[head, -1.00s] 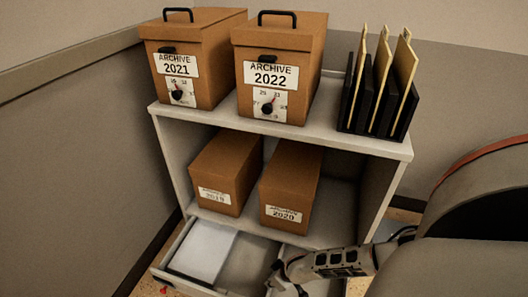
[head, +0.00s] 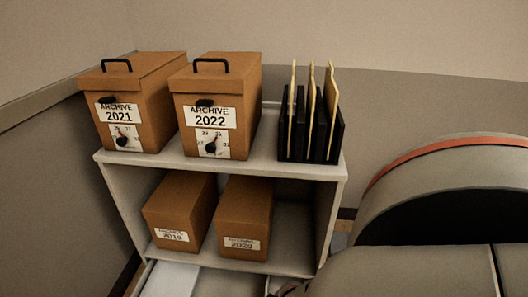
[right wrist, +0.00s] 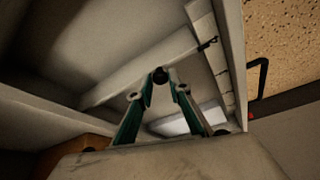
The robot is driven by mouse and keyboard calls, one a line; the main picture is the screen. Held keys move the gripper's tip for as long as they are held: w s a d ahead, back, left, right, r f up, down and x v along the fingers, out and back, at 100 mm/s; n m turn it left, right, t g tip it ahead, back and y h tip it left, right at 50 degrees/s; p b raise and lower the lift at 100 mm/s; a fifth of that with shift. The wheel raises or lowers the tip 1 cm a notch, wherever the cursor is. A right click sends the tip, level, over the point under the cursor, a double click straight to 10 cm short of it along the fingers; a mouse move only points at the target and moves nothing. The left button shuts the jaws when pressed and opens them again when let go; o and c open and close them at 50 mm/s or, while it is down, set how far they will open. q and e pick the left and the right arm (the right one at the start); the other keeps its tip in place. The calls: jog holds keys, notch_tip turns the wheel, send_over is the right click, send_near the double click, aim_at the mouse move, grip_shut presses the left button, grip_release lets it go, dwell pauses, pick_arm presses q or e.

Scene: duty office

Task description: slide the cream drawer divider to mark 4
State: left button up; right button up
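The cream drawer divider (right wrist: 125,78) appears to be the pale bar crossing the drawer in the right wrist view. A small dark knob (right wrist: 160,75) shows at its near side. My right gripper (right wrist: 166,84) reaches into the drawer with its two teal-sided fingers apart, one on either side of the knob. I cannot tell whether they touch it. The drawer's side wall (right wrist: 222,75) carries a pale strip with a dark pointer-like mark (right wrist: 208,44); no numbers are legible. In the head view the drawer (head: 215,285) is mostly cut off at the bottom. My left gripper is not in view.
A pale shelf unit (head: 225,165) stands above the drawer. Archive boxes 2021 (head: 160,105) and 2022 (head: 245,110) and a black file rack (head: 335,145) sit on top. Boxes 2019 (head: 180,205) and 2020 (head: 242,215) stand below. A black handle (right wrist: 262,75) is outside the drawer.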

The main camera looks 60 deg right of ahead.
jog(key=shift+o, duration=1.4)
jog(key=shift+s+d+f, duration=0.2)
jog(key=shift+s, duration=0.2)
jog(key=shift+w, duration=0.1)
jog(key=shift+w+a+r, duration=0.1)
jog(key=shift+r, duration=0.05)
jog(key=v, duration=1.2)
